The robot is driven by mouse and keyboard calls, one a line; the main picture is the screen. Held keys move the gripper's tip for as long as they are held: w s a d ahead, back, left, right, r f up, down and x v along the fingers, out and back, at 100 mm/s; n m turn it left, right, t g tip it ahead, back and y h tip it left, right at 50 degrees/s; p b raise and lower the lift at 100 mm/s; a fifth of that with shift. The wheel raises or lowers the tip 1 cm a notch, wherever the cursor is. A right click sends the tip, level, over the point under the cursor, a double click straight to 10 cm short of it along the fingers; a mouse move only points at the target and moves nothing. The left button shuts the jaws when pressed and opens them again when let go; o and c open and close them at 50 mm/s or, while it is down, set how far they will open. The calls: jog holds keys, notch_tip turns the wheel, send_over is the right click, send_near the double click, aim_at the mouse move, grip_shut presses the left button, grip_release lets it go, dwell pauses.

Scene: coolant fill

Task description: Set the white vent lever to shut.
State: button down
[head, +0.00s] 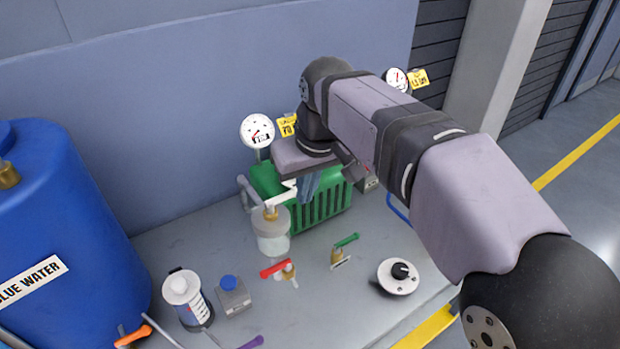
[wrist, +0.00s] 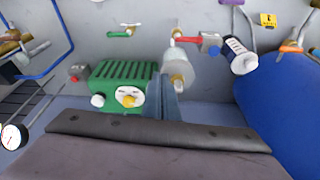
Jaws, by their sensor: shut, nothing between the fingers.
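The white vent lever (head: 283,195) sits above a brass fitting (head: 270,213) on top of a clear vessel (head: 273,238) in the head view. It slants up to the right, its far end close to my gripper. The vessel also shows in the wrist view (wrist: 180,63), where I cannot make out the lever clearly. My gripper (head: 308,188) is shut and empty, its fingers pointing down just right of the lever, in front of the green unit (head: 325,212). In the wrist view, the fingers (wrist: 166,88) are together beside the vessel. I cannot tell whether they touch the lever.
A round gauge (head: 257,131) stands behind the lever. A red-handled valve (head: 275,268), a green-handled valve (head: 346,241) and a black knob on a white disc (head: 399,275) are on the bench in front. A large blue barrel (head: 75,215) stands at the left.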

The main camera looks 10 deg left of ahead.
jog(key=shift+v, duration=2.8)
jog(key=shift+d, duration=0.1)
